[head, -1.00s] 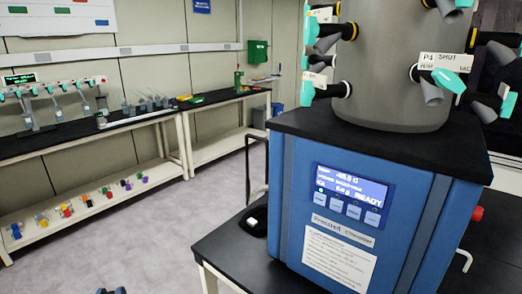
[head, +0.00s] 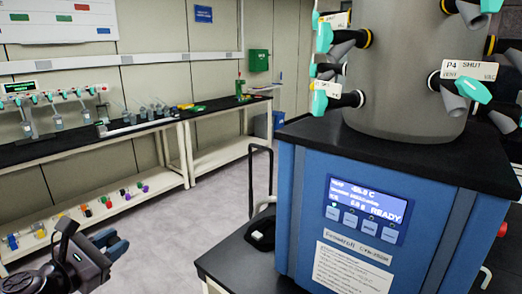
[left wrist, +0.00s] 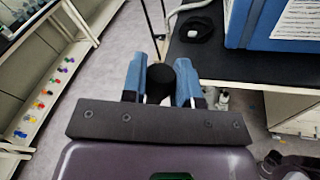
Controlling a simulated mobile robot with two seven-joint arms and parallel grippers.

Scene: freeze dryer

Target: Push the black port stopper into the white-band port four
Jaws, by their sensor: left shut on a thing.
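My left gripper (head: 112,244) is at the lower left of the head view, well away from the freeze dryer. In the left wrist view its two blue fingers (left wrist: 160,88) are shut on the black port stopper (left wrist: 160,79), whose rounded dark top shows between them. Port four (head: 436,81), labelled P4 SHUT, sits on the grey drum (head: 395,80) at the upper right, with a teal handle (head: 474,89) and a grey nozzle (head: 452,104). The nozzle's opening is not clearly seen. My right gripper is not in view.
The blue freeze dryer (head: 300,190) stands on a black-topped table (head: 235,262). Other teal-handled valves (head: 322,103) stick out from the drum's left side. A long bench (head: 90,140) with shelves lies at the back left. Open floor (head: 200,215) lies between.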

